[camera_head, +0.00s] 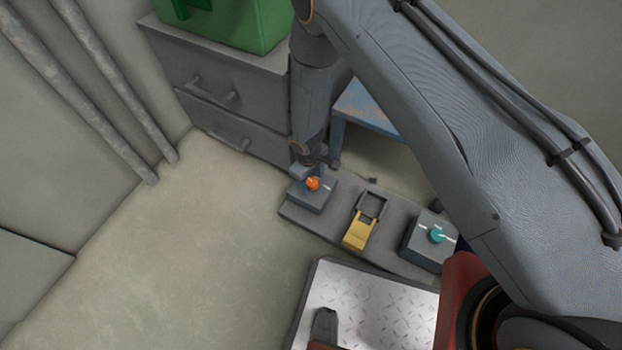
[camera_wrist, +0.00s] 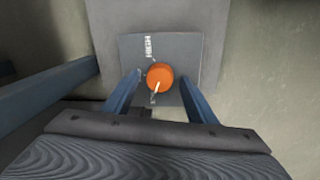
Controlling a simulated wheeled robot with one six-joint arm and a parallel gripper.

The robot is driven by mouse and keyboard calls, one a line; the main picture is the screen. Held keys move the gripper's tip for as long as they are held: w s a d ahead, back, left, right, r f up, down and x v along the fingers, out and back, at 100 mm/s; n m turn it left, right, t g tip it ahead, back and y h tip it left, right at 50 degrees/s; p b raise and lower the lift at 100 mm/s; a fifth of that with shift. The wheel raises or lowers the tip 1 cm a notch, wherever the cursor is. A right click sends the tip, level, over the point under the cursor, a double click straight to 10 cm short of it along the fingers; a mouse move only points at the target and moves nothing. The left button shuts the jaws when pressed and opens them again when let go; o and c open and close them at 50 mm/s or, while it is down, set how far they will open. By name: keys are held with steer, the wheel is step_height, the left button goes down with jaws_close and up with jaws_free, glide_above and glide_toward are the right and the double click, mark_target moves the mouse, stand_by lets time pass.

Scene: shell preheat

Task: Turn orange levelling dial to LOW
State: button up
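The orange levelling dial (camera_head: 312,184) sits on a grey box (camera_head: 308,202) at the left end of a low grey plinth. In the wrist view the dial (camera_wrist: 160,77) has a white pointer line running toward the lower left. A white HIGH label (camera_wrist: 148,46) is printed above the dial. Other lettering at the lower left is partly hidden. My gripper (camera_wrist: 155,85) is over the box, with its two blue fingers apart on either side of the dial. Gaps seem to show between fingers and dial; contact cannot be told.
A yellow lever or pedal (camera_head: 357,235) and a box with a teal dial (camera_head: 436,236) share the plinth (camera_head: 390,258). A grey drawer cabinet (camera_head: 215,75) with a green container (camera_head: 230,22) stands behind. A blue table (camera_head: 365,110) is close behind my arm. Floor at left is clear.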

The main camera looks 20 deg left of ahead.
mark_target(310, 183)
steer(key=shift+s+a+r+p, duration=0.15)
steer(key=shift+r+p, duration=0.4)
steer(key=shift+r, duration=1.4)
steer(key=shift+s+d+r+p, duration=0.1)
steer(key=shift+r+p, duration=0.45)
steer(key=shift+r, duration=1.4)
